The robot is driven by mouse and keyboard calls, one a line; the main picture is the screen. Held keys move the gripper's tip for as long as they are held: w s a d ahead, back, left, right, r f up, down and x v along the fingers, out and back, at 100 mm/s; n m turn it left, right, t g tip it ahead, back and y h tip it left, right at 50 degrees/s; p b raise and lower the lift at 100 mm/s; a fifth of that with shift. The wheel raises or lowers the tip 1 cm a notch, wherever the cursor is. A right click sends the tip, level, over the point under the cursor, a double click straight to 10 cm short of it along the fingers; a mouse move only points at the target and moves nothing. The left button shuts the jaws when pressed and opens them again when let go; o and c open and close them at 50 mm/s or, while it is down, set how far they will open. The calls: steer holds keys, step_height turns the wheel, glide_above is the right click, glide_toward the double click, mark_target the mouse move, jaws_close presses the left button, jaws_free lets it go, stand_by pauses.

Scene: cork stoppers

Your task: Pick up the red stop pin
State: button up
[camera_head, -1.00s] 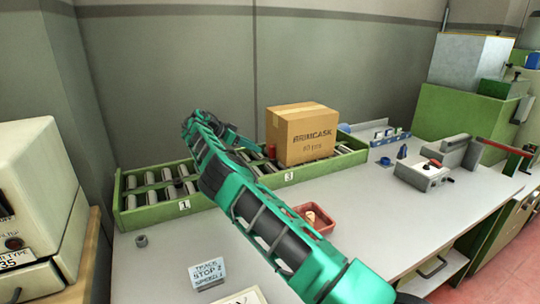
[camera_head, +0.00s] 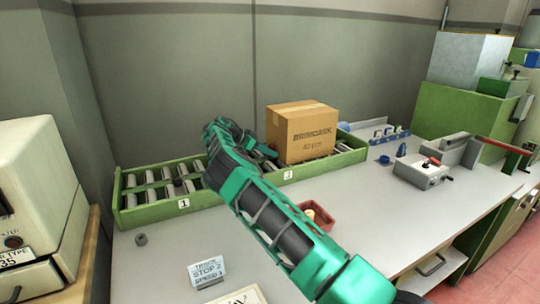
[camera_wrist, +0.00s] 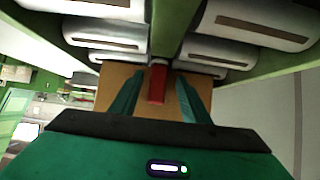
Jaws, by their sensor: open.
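The red stop pin (camera_wrist: 157,84) shows upright in the wrist view, between the two green fingers of my gripper (camera_wrist: 160,77). The fingers are open with a gap on each side of the pin. Whether they touch it is not visible, but it looks apart from both. In the head view my gripper (camera_head: 262,152) is just left of the cardboard box, over the roller track, and the pin is hidden behind my arm or too small to make out.
The cardboard box (camera_head: 305,133) stands on the green roller track (camera_head: 160,212) right beside my gripper. Track rollers (camera_wrist: 250,22) lie on both sides in the wrist view. A red tray (camera_head: 318,215), a sign (camera_head: 207,272) and a control box (camera_head: 422,172) stand on the grey table.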

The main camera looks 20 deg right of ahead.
steer(key=shift+c, duration=0.5)
jaws_close()
